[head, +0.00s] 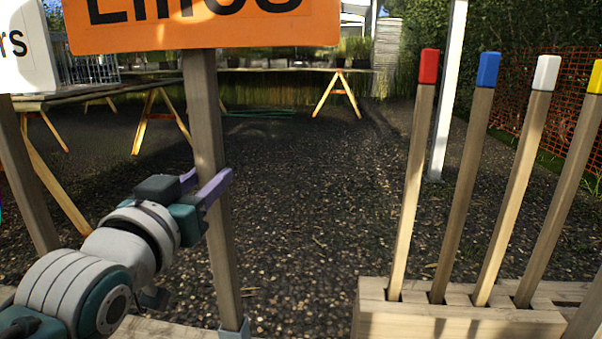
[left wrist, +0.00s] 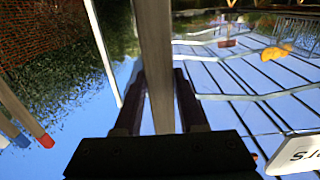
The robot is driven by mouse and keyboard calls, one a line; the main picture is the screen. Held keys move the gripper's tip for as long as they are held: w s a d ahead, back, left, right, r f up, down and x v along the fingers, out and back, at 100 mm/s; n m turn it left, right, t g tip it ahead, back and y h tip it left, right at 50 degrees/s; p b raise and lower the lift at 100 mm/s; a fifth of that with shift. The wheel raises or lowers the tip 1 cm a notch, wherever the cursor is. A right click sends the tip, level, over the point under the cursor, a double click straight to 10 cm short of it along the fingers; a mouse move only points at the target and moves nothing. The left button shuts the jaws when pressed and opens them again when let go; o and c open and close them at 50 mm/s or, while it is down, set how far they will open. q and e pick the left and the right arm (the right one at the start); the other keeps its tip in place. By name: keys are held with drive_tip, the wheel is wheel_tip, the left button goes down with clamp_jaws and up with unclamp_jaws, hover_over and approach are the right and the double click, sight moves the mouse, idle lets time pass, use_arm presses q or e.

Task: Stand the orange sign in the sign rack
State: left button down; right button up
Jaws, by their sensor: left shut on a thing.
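The orange sign (head: 200,35) has black lettering, and its top is cut off by the head view's upper edge. Its wooden post slants slightly, and a grey-blue piece surrounds the foot at the bottom edge. My left gripper (head: 207,188) is shut on the post about midway down; the left wrist view also shows the post (left wrist: 154,60) between the fingers (left wrist: 157,105). Pale wood (head: 165,328) lies at the bottom edge by the foot. I cannot tell whether it is the sign rack or whether the foot is seated in it. My right gripper is out of view.
A wooden block (head: 455,322) at right holds several stakes with red (head: 428,66), blue, white and yellow tips. A white sign (head: 25,50) on a post stands at left. Trestle tables stand behind; gravel between is clear.

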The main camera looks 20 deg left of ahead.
use_arm(q)
drive_tip(key=shift+f+b, duration=0.95)
drive_tip(key=shift+f, duration=0.6)
